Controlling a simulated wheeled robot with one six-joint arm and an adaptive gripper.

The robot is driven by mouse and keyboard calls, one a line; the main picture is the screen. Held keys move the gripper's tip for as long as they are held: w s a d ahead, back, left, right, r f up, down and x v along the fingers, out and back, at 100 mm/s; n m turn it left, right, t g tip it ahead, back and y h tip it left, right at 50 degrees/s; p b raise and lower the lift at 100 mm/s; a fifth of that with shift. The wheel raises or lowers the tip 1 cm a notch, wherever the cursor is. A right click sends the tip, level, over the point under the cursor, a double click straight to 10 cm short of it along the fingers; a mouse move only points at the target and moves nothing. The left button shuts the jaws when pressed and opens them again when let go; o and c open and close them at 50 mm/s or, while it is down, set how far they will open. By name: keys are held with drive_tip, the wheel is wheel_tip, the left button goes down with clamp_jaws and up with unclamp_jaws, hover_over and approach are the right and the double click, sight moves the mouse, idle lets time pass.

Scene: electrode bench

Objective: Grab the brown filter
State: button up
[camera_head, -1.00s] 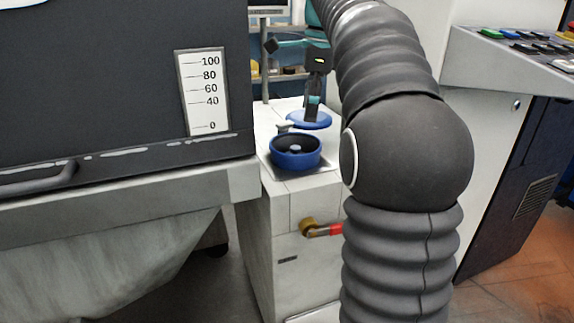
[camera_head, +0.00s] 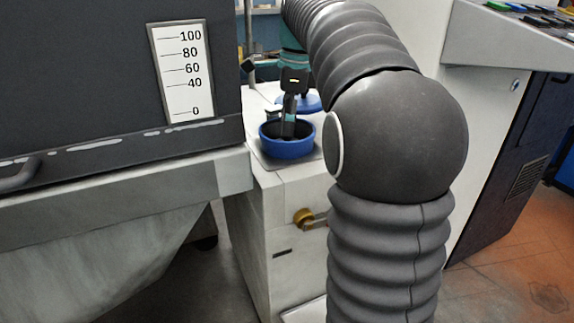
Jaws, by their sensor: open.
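A blue round bowl (camera_head: 288,153) with a dark inside stands on top of the white cabinet (camera_head: 285,197). My gripper (camera_head: 287,134) points down with its fingertips at the bowl's opening, partly inside the rim as seen from here. It is open. The fingers cover the middle of the bowl, so what lies between them is hidden. I cannot make out a brown filter; the inside of the bowl shows only as dark. A blue lid-like disc (camera_head: 313,103) lies behind the bowl, partly behind my gripper and arm.
A brass-coloured knob (camera_head: 303,218) sits on the cabinet's front. A large dark box with a level scale (camera_head: 183,72) stands close on the left. A console with coloured buttons (camera_head: 525,18) is on the right. My arm hides the cabinet's right part.

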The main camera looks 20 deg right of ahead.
sight(287, 140)
wheel_tip(287, 140, down, 5)
drive_tip(key=shift+b, duration=0.4)
clamp_jaws()
